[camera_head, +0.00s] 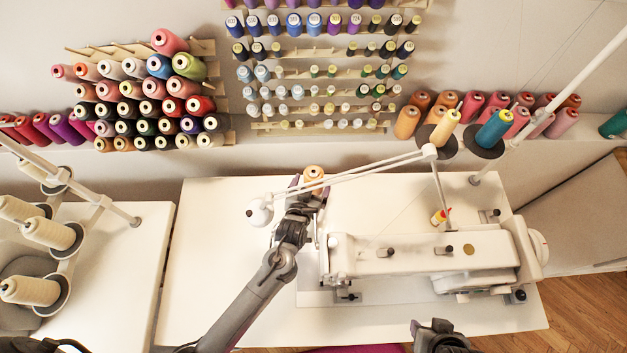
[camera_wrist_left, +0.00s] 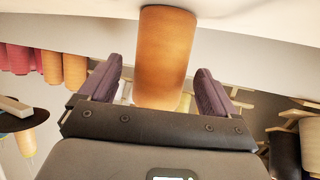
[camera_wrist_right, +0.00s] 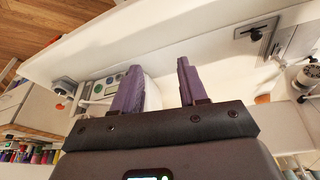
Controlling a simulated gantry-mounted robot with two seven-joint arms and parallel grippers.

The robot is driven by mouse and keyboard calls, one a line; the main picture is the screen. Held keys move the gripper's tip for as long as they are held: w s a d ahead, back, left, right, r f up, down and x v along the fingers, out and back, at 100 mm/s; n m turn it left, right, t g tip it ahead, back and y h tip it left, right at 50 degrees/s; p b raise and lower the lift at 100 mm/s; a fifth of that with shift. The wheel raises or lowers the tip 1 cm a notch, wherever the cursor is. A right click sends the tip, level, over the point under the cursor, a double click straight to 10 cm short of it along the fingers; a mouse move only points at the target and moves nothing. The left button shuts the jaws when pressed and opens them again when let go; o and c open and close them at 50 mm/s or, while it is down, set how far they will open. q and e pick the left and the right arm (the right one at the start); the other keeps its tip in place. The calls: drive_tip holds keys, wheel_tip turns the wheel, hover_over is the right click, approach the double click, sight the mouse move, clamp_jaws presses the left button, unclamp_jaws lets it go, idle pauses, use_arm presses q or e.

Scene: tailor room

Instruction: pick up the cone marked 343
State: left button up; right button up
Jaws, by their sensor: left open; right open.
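An orange thread cone (camera_head: 314,173) stands on the white sewing table (camera_head: 225,215) near its back edge. No number can be read on it. My left gripper (camera_head: 308,184) is at the cone with its purple fingers apart. In the left wrist view the cone (camera_wrist_left: 167,58) sits between the two open fingers (camera_wrist_left: 160,75), with a gap visible on each side. My right gripper (camera_head: 440,335) is low at the front of the table in the head view. In the right wrist view it is open and empty (camera_wrist_right: 158,85).
A sewing machine (camera_head: 420,255) stands right of my left gripper. A white thread-stand arm (camera_head: 350,172) passes close to the cone. Racks of thread cones (camera_head: 145,105) hang on the wall behind. Another table (camera_head: 125,255) with cream cones is at the left.

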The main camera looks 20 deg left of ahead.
use_arm(q)
drive_tip(key=x, duration=0.3)
drive_tip(key=shift+w, duration=0.1)
drive_tip(key=c, duration=1.1)
drive_tip(key=shift+c, duration=0.4)
drive_tip(key=shift+r, duration=0.25)
